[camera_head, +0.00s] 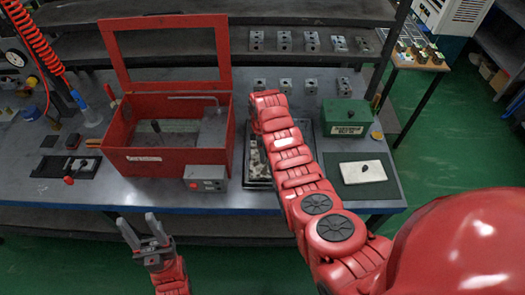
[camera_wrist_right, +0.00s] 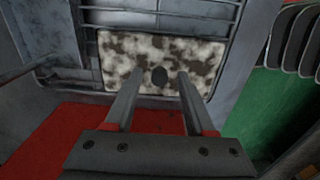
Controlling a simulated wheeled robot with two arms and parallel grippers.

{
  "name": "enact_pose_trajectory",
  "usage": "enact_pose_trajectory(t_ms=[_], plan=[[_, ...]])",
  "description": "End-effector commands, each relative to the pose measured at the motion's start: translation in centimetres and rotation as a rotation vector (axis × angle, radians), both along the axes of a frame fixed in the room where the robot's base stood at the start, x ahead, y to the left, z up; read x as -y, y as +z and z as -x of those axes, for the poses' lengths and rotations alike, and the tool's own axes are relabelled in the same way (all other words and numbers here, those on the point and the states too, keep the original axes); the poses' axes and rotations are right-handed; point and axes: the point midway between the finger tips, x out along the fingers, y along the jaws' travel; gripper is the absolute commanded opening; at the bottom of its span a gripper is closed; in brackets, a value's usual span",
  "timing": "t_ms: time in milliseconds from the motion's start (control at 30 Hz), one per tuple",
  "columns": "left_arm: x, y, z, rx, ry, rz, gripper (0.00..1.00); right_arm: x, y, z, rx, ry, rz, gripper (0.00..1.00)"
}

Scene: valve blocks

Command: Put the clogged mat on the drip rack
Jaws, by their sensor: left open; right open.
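The clogged mat (camera_wrist_right: 125,58), pale with dark brown blotches and a dark oval knob (camera_wrist_right: 159,76), shows ahead of my right gripper (camera_wrist_right: 160,74) in the right wrist view. That gripper is open; its fingertips appear on either side of the knob, with no visible grip on it. Wire bars, seemingly of the drip rack (camera_wrist_right: 165,14), show above and left of the mat. In the head view a blotchy surface (camera_head: 257,158) shows in a dark-edged tray, partly hidden by my right arm, which also hides my right gripper. My left gripper (camera_head: 137,220) is open and empty in front of the bench.
A red washer cabinet (camera_head: 150,162) with its lid up stands left of my right arm. A pale, cleaner mat with a dark knob (camera_head: 363,171) lies on a green pad at right, below a green box (camera_head: 346,118). Metal blocks (camera_head: 285,41) line the shelf behind.

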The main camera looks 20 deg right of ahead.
Motion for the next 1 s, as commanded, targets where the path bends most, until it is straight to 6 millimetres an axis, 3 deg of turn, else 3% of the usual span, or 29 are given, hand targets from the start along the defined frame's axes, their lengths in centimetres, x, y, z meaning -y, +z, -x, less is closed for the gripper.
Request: enact_pose_trajectory(t_ms=[100,267,533,600,700,1000], plan=[[0.0,0.6,0.0,0.0,0.0,0.0,0.5,0.0,0.6,0.0,0.0,0.0,0.0,0.55],[0.0,-0.3,0.0,0.0,0.0,0.0,0.5,0.0,1.4,-0.1,0.001,-0.001,-0.001,0.55],[0.0,-2.3,0.0,0.0,0.0,0.0,0.5,0.0,6.4,-0.1,0.006,0.0,0.001,0.55],[0.0,-0.6,0.0,0.0,0.0,0.0,0.5,-0.1,9.0,-0.1,0.005,0.002,0.0,0.55],[0.0,0.5,0.0,0.0,0.0,0.0,0.5,-0.1,11.0,0.0,0.0,0.001,0.002,0.55],[0.0,1.5,0.0,0.0,0.0,0.0,0.5,0.0,12.4,0.0,-0.001,0.0,0.0,0.55]])
